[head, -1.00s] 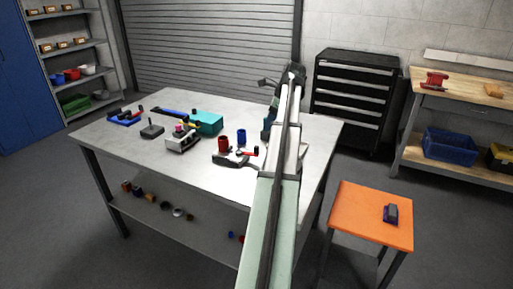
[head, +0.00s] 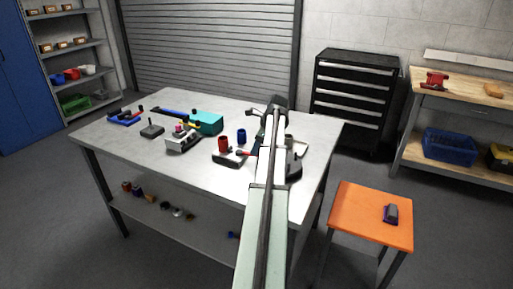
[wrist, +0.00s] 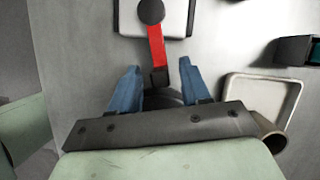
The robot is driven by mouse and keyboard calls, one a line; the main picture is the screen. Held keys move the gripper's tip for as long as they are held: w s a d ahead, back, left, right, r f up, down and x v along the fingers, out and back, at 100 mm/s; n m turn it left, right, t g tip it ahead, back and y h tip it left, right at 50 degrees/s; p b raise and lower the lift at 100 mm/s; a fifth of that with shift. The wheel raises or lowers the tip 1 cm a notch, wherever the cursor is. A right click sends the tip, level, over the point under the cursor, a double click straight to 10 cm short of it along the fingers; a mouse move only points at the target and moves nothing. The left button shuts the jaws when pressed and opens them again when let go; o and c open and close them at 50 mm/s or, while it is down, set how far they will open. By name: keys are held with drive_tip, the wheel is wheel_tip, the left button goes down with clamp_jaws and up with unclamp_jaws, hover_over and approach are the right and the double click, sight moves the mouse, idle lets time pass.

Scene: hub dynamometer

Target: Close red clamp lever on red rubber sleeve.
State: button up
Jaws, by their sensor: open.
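The red clamp lever (wrist: 157,46) runs from a dark round pivot (wrist: 150,11) on a pale block to a black tip in the wrist view. It also shows in the head view (head: 243,153), to the right of the upright red rubber sleeve (head: 223,144). The sleeve stands on a small fixture on the table and is not visible in the wrist view. My gripper (wrist: 159,67) is open, its blue fingers on either side of the lever's black tip, apart from it in the picture. Whether they are at its height I cannot tell.
A blue sleeve (head: 241,136) stands just behind the red one. A white tray (wrist: 229,96) and a brown ring-like part (wrist: 271,133) lie right of my gripper. A teal box (head: 207,122) and several tools are farther left on the grey table (head: 130,165).

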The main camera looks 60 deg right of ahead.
drive_tip(key=shift+w+f, duration=0.1)
drive_tip(key=shift+f, duration=0.15)
clamp_jaws()
idle(0.4)
